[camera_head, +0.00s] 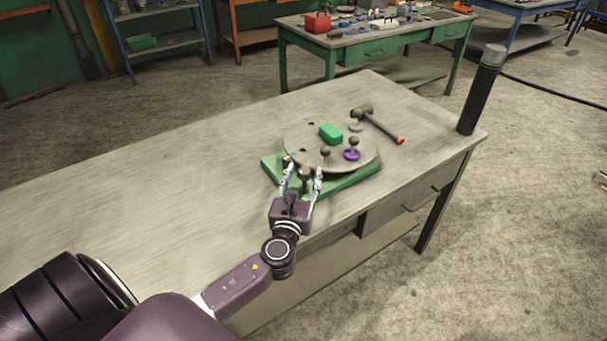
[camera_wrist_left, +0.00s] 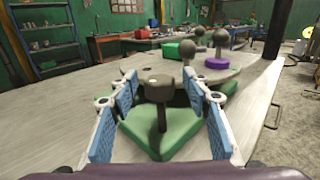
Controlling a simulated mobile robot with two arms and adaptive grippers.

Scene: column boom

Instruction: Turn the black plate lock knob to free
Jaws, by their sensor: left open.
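The dark plate lock knob (camera_wrist_left: 158,89) stands upright on a stem at the near edge of the green base (camera_wrist_left: 148,142), in the left wrist view. It shows small in the head view (camera_head: 304,174). My left gripper (camera_head: 303,169) is open, with one finger on each side of the knob. In the left wrist view a gap shows between the knob and each blue-padded finger. The grey round plate (camera_head: 302,142) lies on the green base. My right gripper is not in view.
The plate carries a green block (camera_head: 331,134), a dark ball knob (camera_head: 326,151) and a ball knob on a purple base (camera_head: 352,155). A hammer (camera_head: 377,124) lies behind it to the right. A dark post (camera_head: 482,90) stands at the table corner. The table's left side is clear.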

